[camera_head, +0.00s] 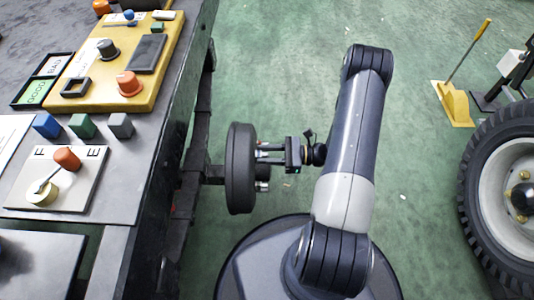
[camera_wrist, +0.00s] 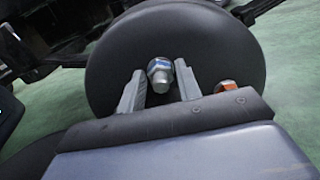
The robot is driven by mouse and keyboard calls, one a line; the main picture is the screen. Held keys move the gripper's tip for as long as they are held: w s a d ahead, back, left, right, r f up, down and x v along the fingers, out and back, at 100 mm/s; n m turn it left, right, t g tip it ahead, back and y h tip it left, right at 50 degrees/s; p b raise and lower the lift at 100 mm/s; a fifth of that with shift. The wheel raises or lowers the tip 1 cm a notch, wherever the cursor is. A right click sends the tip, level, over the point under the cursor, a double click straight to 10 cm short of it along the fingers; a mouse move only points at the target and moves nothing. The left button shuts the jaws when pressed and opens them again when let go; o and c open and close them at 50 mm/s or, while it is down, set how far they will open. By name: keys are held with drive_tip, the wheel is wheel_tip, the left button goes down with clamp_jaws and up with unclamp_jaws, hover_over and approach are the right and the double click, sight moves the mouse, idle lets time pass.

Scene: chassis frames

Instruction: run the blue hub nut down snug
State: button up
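The hub (camera_head: 240,168) is a dark upright disc on the side of the bench frame; its face fills the middle of the wrist view (camera_wrist: 200,35). A silver hub nut with a blue band (camera_wrist: 160,66) sits on the hub face, with a stud end towards me. My gripper (camera_wrist: 160,78) is open, one finger on each side of this nut, with visible gaps. In the head view my gripper (camera_head: 268,152) points left at the hub face. An orange-coppery nut (camera_wrist: 226,86) shows right of the right finger, partly hidden. How far the blue nut is seated I cannot tell.
The bench (camera_head: 130,170) stands left, with a yellow control panel (camera_head: 165,50), small coloured blocks (camera_head: 83,125) and a gauge plate (camera_head: 85,195). A large tyred wheel (camera_head: 480,180) stands right, below a yellow wedge (camera_head: 455,103).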

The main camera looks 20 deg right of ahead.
drive_tip(key=c, duration=0.6)
drive_tip(key=shift+c, duration=0.2)
drive_tip(key=m+p, duration=0.2)
drive_tip(key=m, duration=0.4)
drive_tip(key=shift+w+m, duration=0.1)
drive_tip(key=shift+m, duration=0.2)
drive_tip(key=m+p, duration=0.1)
drive_tip(key=m, duration=0.4)
drive_tip(key=m+p, duration=0.1)
drive_tip(key=m, duration=0.5)
drive_tip(key=shift+f, duration=0.2)
drive_tip(key=shift+d, duration=0.1)
